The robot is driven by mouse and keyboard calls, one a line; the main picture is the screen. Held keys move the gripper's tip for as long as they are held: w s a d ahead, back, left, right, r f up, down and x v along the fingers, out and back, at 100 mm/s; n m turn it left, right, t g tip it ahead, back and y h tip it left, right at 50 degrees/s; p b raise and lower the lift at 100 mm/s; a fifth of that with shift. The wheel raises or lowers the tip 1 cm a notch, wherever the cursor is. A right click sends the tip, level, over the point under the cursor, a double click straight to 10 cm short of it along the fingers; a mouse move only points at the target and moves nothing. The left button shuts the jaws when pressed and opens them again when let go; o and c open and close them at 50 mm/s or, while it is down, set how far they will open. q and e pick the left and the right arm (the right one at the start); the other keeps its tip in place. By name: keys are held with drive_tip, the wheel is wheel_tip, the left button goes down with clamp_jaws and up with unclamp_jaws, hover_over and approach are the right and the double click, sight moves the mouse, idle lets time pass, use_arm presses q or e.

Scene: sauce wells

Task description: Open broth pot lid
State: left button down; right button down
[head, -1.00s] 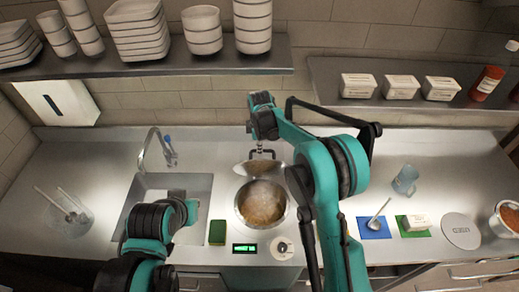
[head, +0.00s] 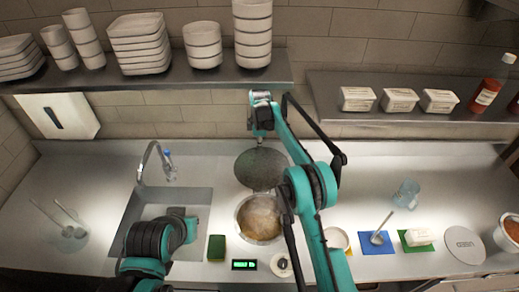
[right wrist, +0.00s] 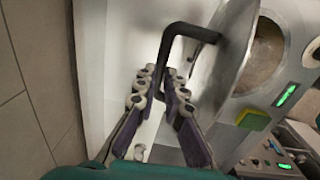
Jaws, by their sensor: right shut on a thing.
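The broth pot (head: 258,215) is sunk in the counter, with brownish broth showing through its uncovered mouth. Its round grey lid (head: 261,168) is tilted up at the pot's back edge and also shows in the right wrist view (right wrist: 226,55). My right gripper (head: 262,137) is behind the lid. In the right wrist view my right gripper (right wrist: 160,88) is shut on the dark bar handle (right wrist: 172,38) of the lid. My left gripper (head: 180,217) is over the sink; its fingers are not clear.
The sink (head: 199,197) and tap (head: 148,160) are left of the pot. A sponge (head: 217,247) and green display (head: 244,264) are in front. A shelf (head: 150,83) with bowls hangs above. A glass mug (head: 406,194) stands at right.

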drive_tip(key=shift+w, duration=0.1)
drive_tip(key=c, duration=1.9)
unclamp_jaws()
drive_tip(key=o, duration=0.3)
drive_tip(key=shift+f, duration=0.1)
drive_tip(key=shift+w+f, duration=0.1)
drive_tip(key=shift+w, duration=0.15)
drive_tip(key=shift+s, duration=0.1)
drive_tip(key=shift+s, duration=0.1)
